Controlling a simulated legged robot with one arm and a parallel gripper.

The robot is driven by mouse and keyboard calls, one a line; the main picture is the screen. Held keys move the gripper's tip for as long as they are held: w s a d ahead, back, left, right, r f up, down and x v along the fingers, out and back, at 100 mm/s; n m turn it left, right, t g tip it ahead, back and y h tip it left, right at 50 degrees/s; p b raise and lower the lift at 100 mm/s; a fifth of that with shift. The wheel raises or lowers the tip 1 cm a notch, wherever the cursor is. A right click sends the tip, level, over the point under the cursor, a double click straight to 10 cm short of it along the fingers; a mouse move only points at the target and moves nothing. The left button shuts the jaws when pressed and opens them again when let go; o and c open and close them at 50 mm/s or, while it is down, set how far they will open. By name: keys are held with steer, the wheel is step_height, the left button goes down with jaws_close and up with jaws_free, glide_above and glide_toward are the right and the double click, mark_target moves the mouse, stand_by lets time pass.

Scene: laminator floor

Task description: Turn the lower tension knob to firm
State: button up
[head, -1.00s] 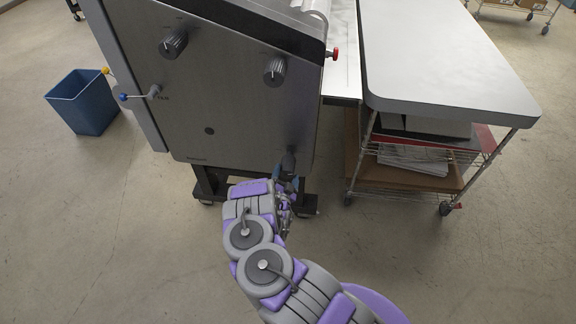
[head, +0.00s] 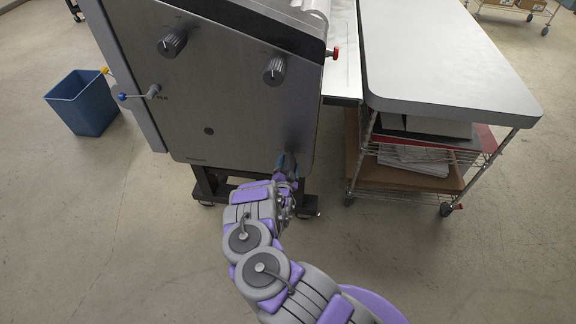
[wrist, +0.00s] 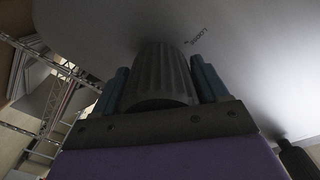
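The laminator's grey side panel (head: 225,105) faces me. The lower tension knob is at its lower right corner, mostly hidden by my gripper (head: 285,168) in the head view. In the wrist view the dark ribbed knob (wrist: 163,75) sits between the two blue fingers of my gripper (wrist: 163,88). The fingers lie close along both its sides and look shut on it. Printing that seems to read "LOOSE" (wrist: 197,36) is on the panel beside the knob. The knob's pointer and the firm mark cannot be made out.
Two more ribbed knobs, upper left (head: 172,42) and upper right (head: 275,70), are on the panel. A blue-tipped lever (head: 138,94) is at its left. A grey-topped cart (head: 440,60) stands close at the right. A blue bin (head: 84,105) is at the left. The floor in front is clear.

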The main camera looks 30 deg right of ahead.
steer(key=c, duration=0.7)
steer(key=shift+n, duration=0.4)
steer(key=n+p, duration=0.1)
steer(key=n, duration=0.1)
steer(key=shift+r+n+p, duration=0.1)
steer(key=shift+n+p, duration=0.2)
steer(key=shift+p, duration=0.1)
steer(key=n+p, duration=0.1)
steer(key=n, duration=0.1)
steer(key=shift+w+r+n, duration=0.1)
steer(key=shift+n, duration=0.3)
steer(key=n+p, duration=0.1)
steer(key=n, duration=0.3)
steer(key=shift+p, duration=0.4)
steer(key=shift+w+a+n+p, duration=0.1)
steer(key=shift+n+p, duration=0.25)
steer(key=shift+n, duration=1.35)
steer(key=shift+a, duration=0.1)
